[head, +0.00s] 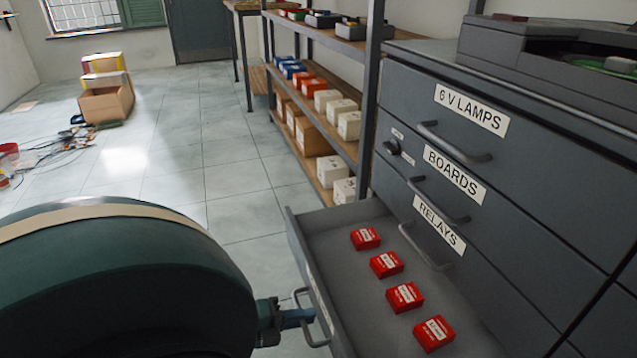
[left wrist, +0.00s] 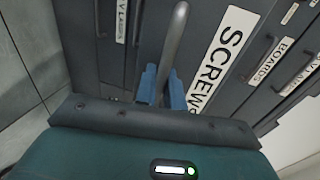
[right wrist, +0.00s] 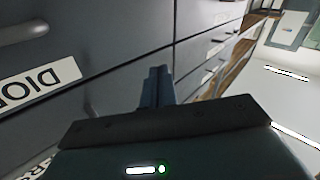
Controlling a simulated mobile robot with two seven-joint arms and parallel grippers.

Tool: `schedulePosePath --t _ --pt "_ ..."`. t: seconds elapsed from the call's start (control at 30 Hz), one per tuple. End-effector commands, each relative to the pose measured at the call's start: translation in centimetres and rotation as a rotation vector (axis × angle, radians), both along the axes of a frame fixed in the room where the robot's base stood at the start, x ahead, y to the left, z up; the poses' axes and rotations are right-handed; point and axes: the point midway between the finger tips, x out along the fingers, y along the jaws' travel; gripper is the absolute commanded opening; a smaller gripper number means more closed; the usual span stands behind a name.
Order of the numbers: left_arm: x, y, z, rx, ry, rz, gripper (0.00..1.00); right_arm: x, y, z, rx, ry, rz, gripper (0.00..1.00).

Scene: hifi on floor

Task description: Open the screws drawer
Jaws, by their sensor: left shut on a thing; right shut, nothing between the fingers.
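The screws drawer (head: 340,228) is the bottom drawer in the head view, pulled well out from the grey cabinet. Several small red boxes (head: 386,264) lie in a row on its floor. The large SCREWS label (left wrist: 222,58) shows on its front in the left wrist view. My left gripper (head: 301,317) is shut on the drawer's handle (head: 314,330); the handle also shows between the blue fingers in the left wrist view (left wrist: 177,38). My right gripper (right wrist: 158,86) is shut and empty, beside closed drawer fronts in the right wrist view.
Closed drawers labelled 6 V LAMPS (head: 470,109), BOARDS (head: 455,173) and RELAYS (head: 439,224) are above the open drawer. A shelf rack (head: 362,105) with boxes stands behind. Cables (head: 60,148) and cartons (head: 106,100) lie on the floor at the left; tiles between are clear.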

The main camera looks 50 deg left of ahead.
Motion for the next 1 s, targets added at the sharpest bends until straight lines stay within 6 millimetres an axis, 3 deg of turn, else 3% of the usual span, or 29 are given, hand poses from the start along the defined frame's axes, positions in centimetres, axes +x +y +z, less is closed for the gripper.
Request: schedulePosePath --t 0.5,0.53,0.7,1.0 --pt "-0.58 0.27 0.06 0.000 -0.002 0.000 0.00 -0.19 0.03 -0.34 -0.001 0.019 -0.001 0.00" --pt "-0.58 0.27 0.06 0.000 -0.002 0.000 0.13 -0.19 0.03 -0.37 -0.001 0.019 -0.001 0.00" --pt "-0.57 0.27 0.05 -0.001 -0.002 0.000 0.27 -0.20 0.06 -0.49 -0.002 0.021 -0.001 0.00" --pt "-0.81 0.35 0.07 0.000 0.000 0.000 0.29 -0.20 0.09 -0.43 -0.001 0.021 -0.001 0.00"
